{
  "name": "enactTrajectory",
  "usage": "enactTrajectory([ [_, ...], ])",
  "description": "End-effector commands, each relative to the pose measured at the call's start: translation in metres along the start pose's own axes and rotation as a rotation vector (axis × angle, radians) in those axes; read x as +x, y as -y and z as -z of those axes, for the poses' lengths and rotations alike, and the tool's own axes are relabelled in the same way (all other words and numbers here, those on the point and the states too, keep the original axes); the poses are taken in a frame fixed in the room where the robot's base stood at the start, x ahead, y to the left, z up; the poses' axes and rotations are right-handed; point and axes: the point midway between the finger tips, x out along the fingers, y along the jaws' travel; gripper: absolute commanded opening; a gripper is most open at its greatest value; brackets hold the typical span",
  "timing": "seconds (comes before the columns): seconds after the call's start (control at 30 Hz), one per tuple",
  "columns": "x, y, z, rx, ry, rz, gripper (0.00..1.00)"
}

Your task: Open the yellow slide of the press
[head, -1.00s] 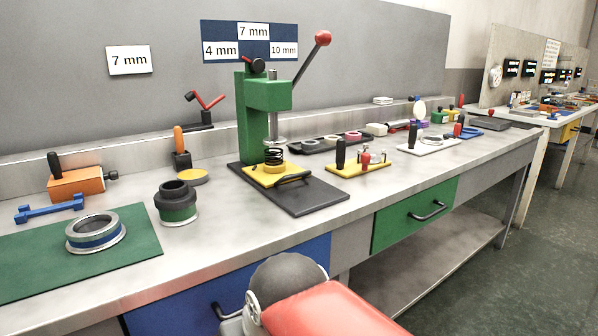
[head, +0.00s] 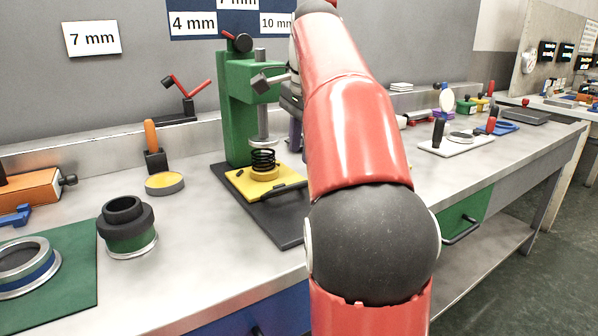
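The green press (head: 236,105) stands on the bench, left of my raised arm. Its yellow slide (head: 245,183) lies low over the black base plate (head: 278,229), with a dark bar handle (head: 284,190) along its front edge. A black coil spring (head: 263,159) stands on a yellow ring on the slide, under the press's metal ram (head: 262,124). My gripper (head: 284,88) is up beside the press head, well above the slide and apart from its handle. My red arm hides most of it, so its opening does not show.
A dark ringed cylinder (head: 127,226), a yellow-topped round tin (head: 164,183) and an orange-handled tool (head: 152,145) stand left of the press. A green mat (head: 70,293) lies at front left. My arm hides bench items on the right.

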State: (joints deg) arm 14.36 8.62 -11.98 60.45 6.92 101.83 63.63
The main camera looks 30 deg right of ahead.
Motion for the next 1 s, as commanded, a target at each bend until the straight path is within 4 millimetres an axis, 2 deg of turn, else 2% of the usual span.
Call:
enactTrajectory([
  [0.2,0.038,-0.001,-0.002,-0.004,0.002,-0.001,0.32],
  [0.4,0.063,-0.001,-0.002,-0.005,0.001,-0.001,0.32],
  [0.77,0.070,0.000,-0.001,-0.006,-0.001,0.002,0.32],
  [0.87,0.070,0.000,-0.001,-0.006,-0.001,0.002,0.23],
  [1.0,0.070,0.000,-0.001,-0.006,-0.001,0.002,0.05],
])
